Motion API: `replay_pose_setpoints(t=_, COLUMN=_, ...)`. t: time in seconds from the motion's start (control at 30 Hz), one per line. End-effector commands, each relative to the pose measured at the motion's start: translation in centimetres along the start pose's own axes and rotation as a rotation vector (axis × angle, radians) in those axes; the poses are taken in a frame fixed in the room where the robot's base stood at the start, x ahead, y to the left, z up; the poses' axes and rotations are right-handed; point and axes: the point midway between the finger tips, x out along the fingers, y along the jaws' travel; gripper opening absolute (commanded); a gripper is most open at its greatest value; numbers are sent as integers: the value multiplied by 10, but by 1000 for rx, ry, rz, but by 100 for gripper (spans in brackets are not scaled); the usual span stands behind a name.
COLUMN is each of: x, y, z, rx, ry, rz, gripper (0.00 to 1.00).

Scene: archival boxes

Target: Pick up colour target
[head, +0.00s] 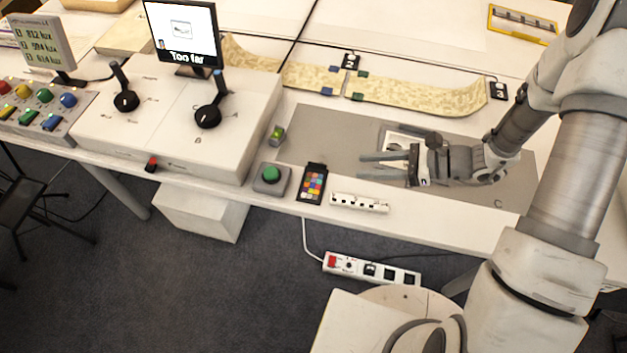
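The colour target (312,184) is a small dark card with a grid of coloured patches. It lies near the table's front edge, between the green button box and a white strip. My gripper (362,166) is to the right of it and a little farther back, over the grey mat. Its fingers point left and are spread apart, with nothing visible between them. The gripper and the target are apart. My gripper partly hides a framed flat item (400,138) on the mat.
A green button box (271,178) stands just left of the target, and a white strip (359,203) lies to its right. A control console (180,120) with two levers and a screen (183,32) reading "Too far" stand left. A patterned curled strip (420,97) lies behind.

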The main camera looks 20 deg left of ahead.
Motion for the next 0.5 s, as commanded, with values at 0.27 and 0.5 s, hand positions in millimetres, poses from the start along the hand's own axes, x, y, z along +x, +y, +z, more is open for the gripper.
replay_pose_setpoints(t=0.27, x=52, y=1, z=-1, rx=-1, ry=1, rz=3, gripper=39)
replay_pose_setpoints(t=0.5, x=68, y=-2, z=0, rx=-1, ry=1, rz=2, gripper=39)
